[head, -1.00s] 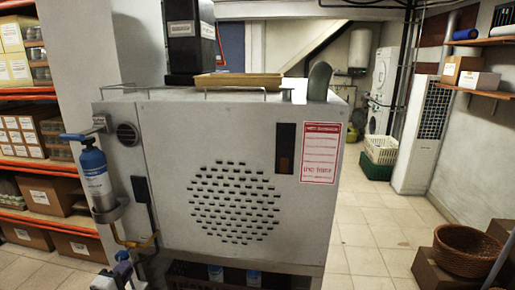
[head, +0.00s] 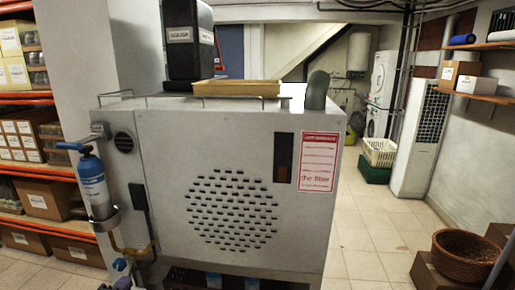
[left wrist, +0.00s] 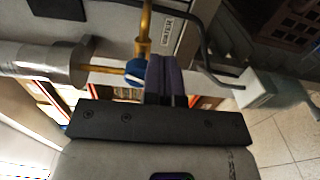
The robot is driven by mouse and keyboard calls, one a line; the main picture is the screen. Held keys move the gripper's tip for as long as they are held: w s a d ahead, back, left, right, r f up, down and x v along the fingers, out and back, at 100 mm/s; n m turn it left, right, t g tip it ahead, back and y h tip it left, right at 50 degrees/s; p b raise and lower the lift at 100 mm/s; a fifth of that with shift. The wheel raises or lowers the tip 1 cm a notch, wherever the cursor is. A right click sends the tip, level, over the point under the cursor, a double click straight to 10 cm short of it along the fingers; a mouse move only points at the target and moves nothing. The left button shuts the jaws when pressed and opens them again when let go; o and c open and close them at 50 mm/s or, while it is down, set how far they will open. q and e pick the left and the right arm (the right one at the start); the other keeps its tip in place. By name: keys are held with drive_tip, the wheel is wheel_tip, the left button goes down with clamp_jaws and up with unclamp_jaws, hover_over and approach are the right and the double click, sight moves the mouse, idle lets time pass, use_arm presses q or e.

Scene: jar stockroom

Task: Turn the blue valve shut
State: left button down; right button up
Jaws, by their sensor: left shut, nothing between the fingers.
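A blue valve handle (left wrist: 134,72) shows in the left wrist view, by a brass pipe (left wrist: 145,30) on the grey cabinet (head: 160,180). My left gripper (left wrist: 165,65) is shut and empty, its dark purple fingers right beside the blue handle. I cannot tell whether they touch. In the head view my left gripper (head: 121,267) shows only in part at the lower edge, below the brass pipe, and the handle is hard to make out there. My right gripper is not in view.
A blue gas cylinder (head: 93,180) stands in a holder on the cabinet's left side, just above the pipe. A black cable (left wrist: 205,55) and grey box (left wrist: 268,88) are near the fingers. Shelves (head: 40,170) stand at left; the floor (head: 375,235) at right is open.

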use_arm(q)
drive_tip(key=s, duration=0.1)
drive_tip(key=s+a+p, duration=0.1)
drive_tip(key=s, duration=0.1)
drive_tip(key=shift+s+a+r, duration=0.15)
drive_tip(key=shift+s, duration=0.15)
